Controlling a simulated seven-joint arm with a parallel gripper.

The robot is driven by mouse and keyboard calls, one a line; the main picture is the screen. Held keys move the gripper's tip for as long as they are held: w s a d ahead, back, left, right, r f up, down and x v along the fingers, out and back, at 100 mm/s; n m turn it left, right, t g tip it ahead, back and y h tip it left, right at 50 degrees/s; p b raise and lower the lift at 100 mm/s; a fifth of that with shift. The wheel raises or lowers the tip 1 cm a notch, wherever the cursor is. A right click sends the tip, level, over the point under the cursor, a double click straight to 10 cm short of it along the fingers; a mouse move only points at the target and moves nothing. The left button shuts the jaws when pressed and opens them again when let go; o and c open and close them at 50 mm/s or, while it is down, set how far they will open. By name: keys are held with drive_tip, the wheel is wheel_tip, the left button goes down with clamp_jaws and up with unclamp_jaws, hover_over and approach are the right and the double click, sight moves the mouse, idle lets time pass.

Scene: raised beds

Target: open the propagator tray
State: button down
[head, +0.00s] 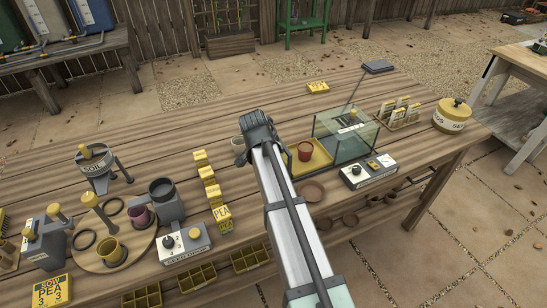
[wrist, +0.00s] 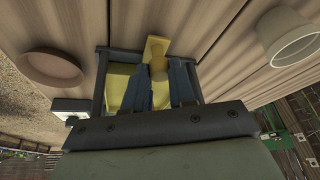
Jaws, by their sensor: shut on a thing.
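The propagator is a clear glass case (head: 350,142) on the right half of the bench. Its yellow tray (head: 322,164) shows at the case's left side, partly outside the glass, with a terracotta pot (head: 305,151) on it. My gripper (head: 260,132) is just left of the tray; its fingertips are hidden by my arm in the head view. In the wrist view my gripper (wrist: 160,88) is shut on a yellow handle with a rounded knob (wrist: 158,66). More yellow surface (wrist: 117,88) shows beside the fingers. The join between handle and tray is not visible.
A pale pot (wrist: 292,36) and a terracotta saucer (wrist: 50,67) stand on either side of my gripper. Yellow seed blocks (head: 211,190) stand to the left.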

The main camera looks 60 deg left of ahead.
drive_tip(key=c, duration=1.2)
unclamp_jaws()
drive_tip(key=shift+r, duration=0.1)
drive_tip(key=v, duration=1.3)
drive_tip(key=shift+r, duration=0.35)
